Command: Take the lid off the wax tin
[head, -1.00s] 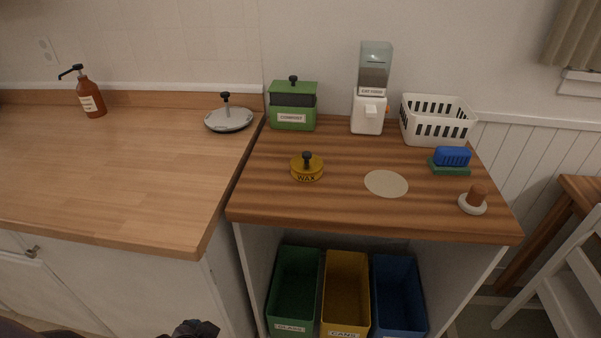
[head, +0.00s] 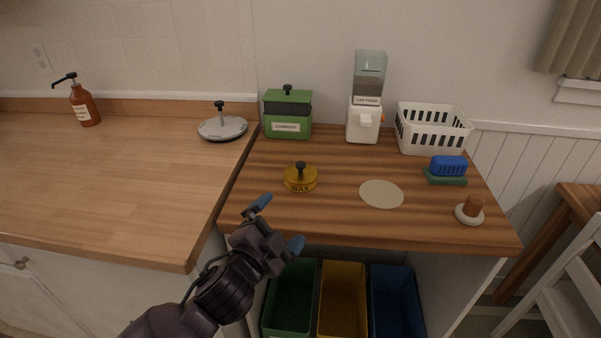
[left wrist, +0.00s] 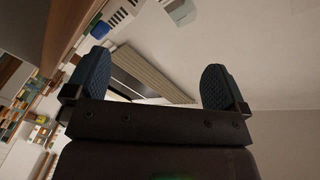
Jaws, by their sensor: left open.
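The wax tin (head: 300,184) is a short round yellow tin marked WAX, standing upright on the striped wooden counter. Its lid (head: 293,174) is on it, with a black knob (head: 300,167) on top. My left gripper (head: 279,223) is open and empty, in front of the tin and to its lower left, near the counter's front edge, apart from the tin. The left wrist view shows its two blue fingertips (left wrist: 153,86) spread with nothing between them; I cannot make out the tin there. My right gripper is not in view.
A pale round disc (head: 381,194) lies right of the tin. Behind stand a green compost bin (head: 288,127), a cat food dispenser (head: 364,118) and a white basket (head: 432,142). A blue sponge (head: 448,165) and a brown-handled item (head: 470,211) are at right. Open bins (head: 343,297) stand below.

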